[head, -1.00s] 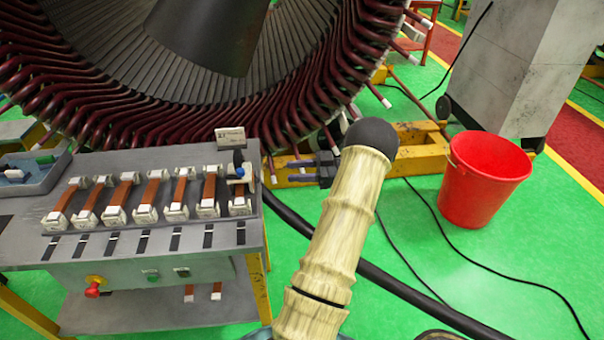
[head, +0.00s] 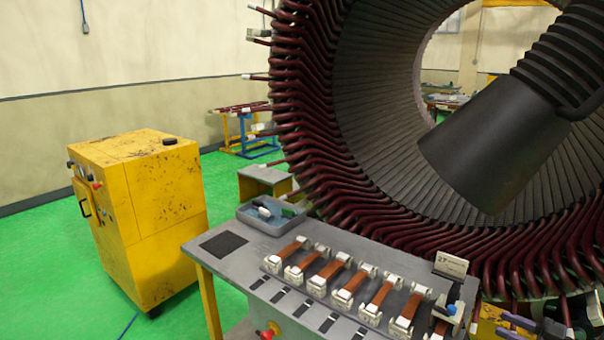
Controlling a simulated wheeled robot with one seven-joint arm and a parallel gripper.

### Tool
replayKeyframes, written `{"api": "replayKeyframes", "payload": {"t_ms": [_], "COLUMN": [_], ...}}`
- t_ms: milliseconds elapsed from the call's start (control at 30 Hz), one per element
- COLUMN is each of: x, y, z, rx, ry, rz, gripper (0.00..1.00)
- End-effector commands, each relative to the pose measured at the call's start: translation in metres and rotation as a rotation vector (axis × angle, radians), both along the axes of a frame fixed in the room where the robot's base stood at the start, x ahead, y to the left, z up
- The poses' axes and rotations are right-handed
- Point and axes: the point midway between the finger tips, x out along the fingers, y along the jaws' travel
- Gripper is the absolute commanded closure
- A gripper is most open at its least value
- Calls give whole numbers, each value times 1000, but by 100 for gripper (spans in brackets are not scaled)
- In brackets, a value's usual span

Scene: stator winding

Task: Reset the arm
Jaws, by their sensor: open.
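The rest of my arm is outside the view.
The bench holds a row of clamps with copper-coloured bars (head: 327,277), a small sign (head: 451,264) and a grey tray (head: 262,224). A yellow cabinet (head: 150,215) stands at left. A dark cylinder (head: 495,150) hangs before the stator. Green floor is free at far left.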

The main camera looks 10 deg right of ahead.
Motion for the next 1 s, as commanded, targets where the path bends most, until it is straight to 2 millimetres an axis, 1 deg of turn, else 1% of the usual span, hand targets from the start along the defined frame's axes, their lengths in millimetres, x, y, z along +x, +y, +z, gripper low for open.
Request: {"api": "replayKeyframes", "payload": {"t_ms": [33,67,100,167,200,267,300,367,400,467,500,567,633,667,700,767,800,867,900,967,1000], "x": [26,42,64,98,118,145,161,182,193,207,214,220,221,220,216,207,199,182,169,146,129], "y": [8,12,19,30,38,51,61,78,89,108,121,142,168,180,195,220,236,262,279,306,324], "z": [12,17,24,37,44,54,60,69,73,80,83,86,89,88,88,87,85,81,79,73,70], "rx": [-29,-48,-74,-115,-140,-171,-190,-217,-231,-252,-265,-280,-294,-300,-307,-316,-320,-326,-330,-335,-338], "ry": [1,2,7,16,26,48,64,93,117,160,190,245,315,350,396,471,523,606,666,758,822], "rz": [-25,-49,-86,-147,-190,-252,-291,-350,-387,-441,-474,-521,-569,-587,-608,-635,-649,-662,-668,-668,-662], "gripper": [59,59,59,59,59,59,59,59,59,59,59,59,59,59,59,59,59,59,59,59,59]}}
